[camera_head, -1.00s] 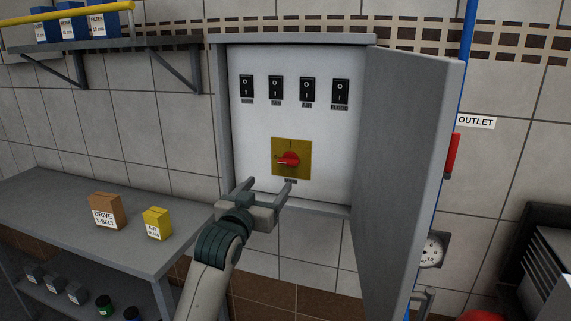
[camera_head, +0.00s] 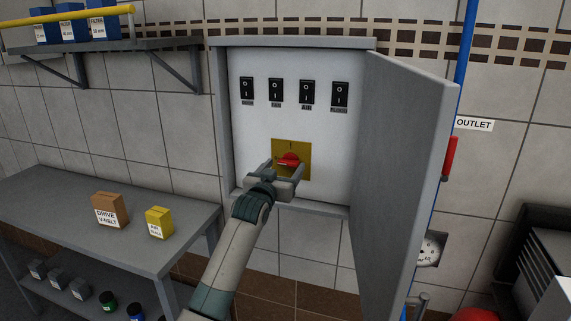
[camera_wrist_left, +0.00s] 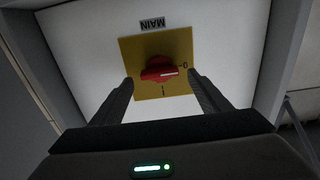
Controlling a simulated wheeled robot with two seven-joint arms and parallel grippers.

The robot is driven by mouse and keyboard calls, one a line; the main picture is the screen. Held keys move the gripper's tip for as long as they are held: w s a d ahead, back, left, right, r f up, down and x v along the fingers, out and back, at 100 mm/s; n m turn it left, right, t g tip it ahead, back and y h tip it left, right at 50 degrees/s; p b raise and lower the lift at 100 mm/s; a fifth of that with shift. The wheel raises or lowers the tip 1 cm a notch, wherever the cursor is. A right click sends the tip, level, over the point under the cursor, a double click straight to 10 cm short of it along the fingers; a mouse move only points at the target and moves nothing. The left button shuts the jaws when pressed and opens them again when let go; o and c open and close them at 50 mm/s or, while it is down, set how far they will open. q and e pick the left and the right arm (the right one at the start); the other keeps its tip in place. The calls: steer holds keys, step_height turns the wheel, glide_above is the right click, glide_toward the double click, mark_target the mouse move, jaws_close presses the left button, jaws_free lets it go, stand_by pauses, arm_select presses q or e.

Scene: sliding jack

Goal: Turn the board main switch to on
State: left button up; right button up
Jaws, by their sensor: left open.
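The main switch is a red rotary knob (camera_head: 289,160) on a yellow plate (camera_head: 305,148) in the open grey cabinet. My left gripper (camera_head: 285,168) is open, just in front of the plate, with its fingers to either side of the knob in the head view. In the left wrist view the knob (camera_wrist_left: 160,69) lies between and beyond the two fingertips (camera_wrist_left: 161,82), with gaps on both sides. That view appears upside down, with the "MAIN" label at the top. The knob's white mark points toward the "0". My right gripper is not in view.
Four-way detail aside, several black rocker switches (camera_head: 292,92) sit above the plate. The cabinet door (camera_head: 405,150) stands open on the right. A bench (camera_head: 130,245) with two boxes is at the left, and a shelf (camera_head: 110,44) is above it.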

arm_select(q)
steer(key=shift+x, duration=0.8)
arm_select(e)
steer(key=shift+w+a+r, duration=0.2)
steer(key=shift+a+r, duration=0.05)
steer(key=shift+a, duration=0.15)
arm_select(q)
steer(key=c, duration=1.1)
